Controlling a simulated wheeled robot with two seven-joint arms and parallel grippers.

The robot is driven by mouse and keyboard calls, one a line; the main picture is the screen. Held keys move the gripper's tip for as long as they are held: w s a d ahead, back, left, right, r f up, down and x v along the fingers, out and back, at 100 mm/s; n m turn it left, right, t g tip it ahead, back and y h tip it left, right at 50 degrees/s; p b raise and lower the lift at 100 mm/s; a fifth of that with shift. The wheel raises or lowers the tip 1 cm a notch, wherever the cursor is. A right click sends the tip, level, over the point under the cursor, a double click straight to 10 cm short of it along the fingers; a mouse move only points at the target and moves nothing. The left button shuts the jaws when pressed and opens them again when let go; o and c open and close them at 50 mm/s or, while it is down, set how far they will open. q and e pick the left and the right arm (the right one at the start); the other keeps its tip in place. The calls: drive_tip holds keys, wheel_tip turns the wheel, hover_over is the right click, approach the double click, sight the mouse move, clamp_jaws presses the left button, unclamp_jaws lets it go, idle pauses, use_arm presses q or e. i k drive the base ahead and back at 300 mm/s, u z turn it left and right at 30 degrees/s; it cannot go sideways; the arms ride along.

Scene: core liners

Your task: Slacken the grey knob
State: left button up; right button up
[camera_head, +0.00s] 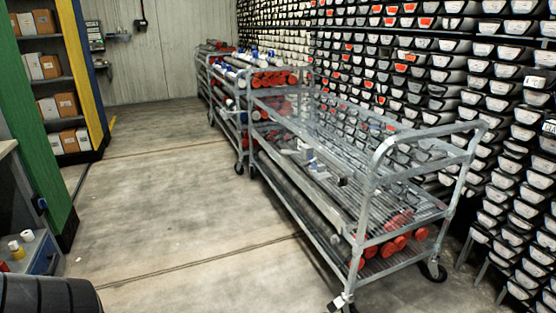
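I cannot make out a grey knob for certain in the head view. A grey metal cart (413,132) with wire shelves stands at the right of the aisle. A small grey fitting with dark and blue parts (309,157) shows at its middle, too small to tell what it is. Long grey tubes with red end caps (397,243) lie on the cart's lower shelf. Neither of my grippers is in view.
More carts (236,92) loaded with tubes stand behind. A wall of stacked core trays (470,77) fills the right side. Shelves with boxes (52,66) and a workbench (40,250) are at the left. The concrete floor (165,205) between is clear.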

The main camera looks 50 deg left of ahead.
sight(335, 239)
drive_tip(key=u, duration=1.75)
drive_tip(key=k, duration=1.2)
drive_tip(key=u, duration=0.8)
drive_tip(key=i, duration=4.45)
drive_tip(key=z, duration=1.45)
drive_tip(key=i, duration=1.2)
drive_tip(key=z, duration=1.6)
drive_tip(key=i, duration=0.4)
drive_tip(key=z, duration=0.25)
